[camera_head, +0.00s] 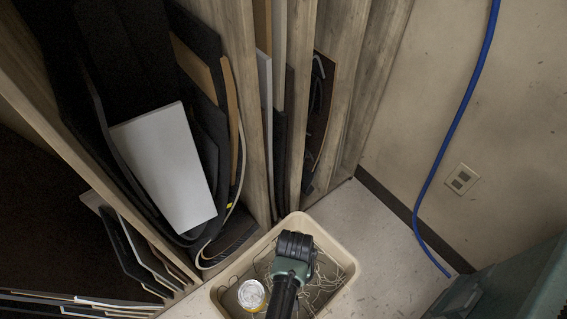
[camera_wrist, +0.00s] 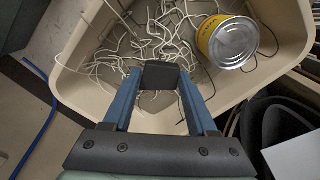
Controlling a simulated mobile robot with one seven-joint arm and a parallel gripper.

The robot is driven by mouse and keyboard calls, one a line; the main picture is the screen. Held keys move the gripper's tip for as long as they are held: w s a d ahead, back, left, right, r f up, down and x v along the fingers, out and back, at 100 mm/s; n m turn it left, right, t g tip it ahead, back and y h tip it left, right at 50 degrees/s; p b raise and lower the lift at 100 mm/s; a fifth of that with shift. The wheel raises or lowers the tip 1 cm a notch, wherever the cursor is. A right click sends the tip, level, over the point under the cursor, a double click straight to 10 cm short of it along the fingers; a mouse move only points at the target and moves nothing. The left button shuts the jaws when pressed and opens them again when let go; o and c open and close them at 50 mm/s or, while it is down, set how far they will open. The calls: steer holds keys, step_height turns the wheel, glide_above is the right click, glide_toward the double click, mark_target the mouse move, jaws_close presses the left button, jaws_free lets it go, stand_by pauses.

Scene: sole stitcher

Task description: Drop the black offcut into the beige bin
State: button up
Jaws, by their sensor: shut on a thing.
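The beige bin (camera_head: 346,258) stands on the floor at the lower middle of the head view, and its wall also shows in the wrist view (camera_wrist: 80,90). My gripper (camera_wrist: 160,77) is over the bin's opening, with its two blue fingers shut on the black offcut (camera_wrist: 161,75), a small dark block between the fingertips. In the head view my wrist covers the offcut and part of the bin. Inside the bin lie tangled pale strings (camera_wrist: 150,35) and a can with a yellow label (camera_wrist: 228,42). I cannot tell how high the offcut is above them.
A wooden rack (camera_head: 250,110) with upright dark, white and tan sheets stands left of and behind the bin. A blue hose (camera_head: 455,125) hangs along the wall at right. A green cabinet-like thing (camera_head: 515,285) stands at lower right. Some bare floor (camera_head: 375,240) lies right of the bin.

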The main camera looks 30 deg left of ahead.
steer(key=shift+f+b, duration=0.4)
steer(key=shift+f, duration=0.3)
steer(key=o, duration=1.4)
steer(key=shift+o, duration=0.2)
steer(key=shift+r, duration=0.1)
step_height(320, 180, up, 13)
steer(key=p, duration=0.6)
